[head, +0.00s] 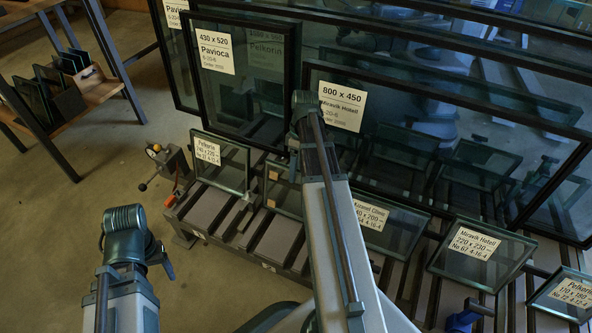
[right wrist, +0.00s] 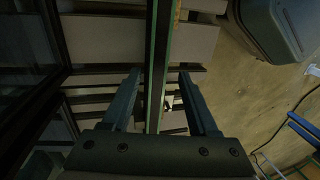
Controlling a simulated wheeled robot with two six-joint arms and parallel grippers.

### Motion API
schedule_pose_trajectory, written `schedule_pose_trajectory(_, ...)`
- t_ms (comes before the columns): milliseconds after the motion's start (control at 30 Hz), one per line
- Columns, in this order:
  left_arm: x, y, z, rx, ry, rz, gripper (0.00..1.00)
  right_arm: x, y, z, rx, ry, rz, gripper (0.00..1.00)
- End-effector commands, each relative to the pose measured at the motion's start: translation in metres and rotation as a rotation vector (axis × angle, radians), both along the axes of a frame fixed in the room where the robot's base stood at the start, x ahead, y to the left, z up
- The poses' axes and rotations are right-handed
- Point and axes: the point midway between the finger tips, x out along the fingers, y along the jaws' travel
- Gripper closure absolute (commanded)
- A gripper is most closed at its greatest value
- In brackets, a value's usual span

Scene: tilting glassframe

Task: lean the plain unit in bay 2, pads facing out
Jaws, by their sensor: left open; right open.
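My right gripper (right wrist: 158,80) is open in the right wrist view. Its two fingers stand on either side of a glass unit (right wrist: 158,50) seen edge-on, with gaps showing on both sides. In the head view, my right arm covers much of a small leaning unit (head: 284,201) with orange-brown pads on its left edge. A label on it cannot be made out, and the arm hides the right fingers. My left gripper (head: 140,245) is over bare floor at the left, away from the units; it is open and empty, its fingers poorly shown. Bay numbers are not readable.
Large dark-framed panes (head: 240,80) stand close behind. A wooden side rack (head: 92,88) is upper left.

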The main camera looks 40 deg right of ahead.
Motion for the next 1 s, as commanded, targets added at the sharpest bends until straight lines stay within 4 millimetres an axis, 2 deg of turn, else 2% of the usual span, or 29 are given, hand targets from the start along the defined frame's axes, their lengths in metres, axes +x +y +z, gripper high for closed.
schedule_pose_trajectory(33,0.0,0.0,0.012,0.0,0.0,-0.001,0.33,0.001,-0.002,0.013,0.0,0.0,0.0,0.4)
schedule_pose_trajectory(600,0.0,0.001,0.099,0.007,0.001,-0.002,0.33,0.011,-0.021,0.099,0.001,0.0,0.001,0.4)
schedule_pose_trajectory(800,0.0,0.002,0.117,0.009,0.002,0.002,0.33,0.013,-0.025,0.116,0.001,0.0,0.001,0.4)
schedule_pose_trajectory(1000,0.0,0.002,0.117,0.01,0.001,0.003,0.33,0.013,-0.026,0.117,0.001,0.0,0.0,0.4)
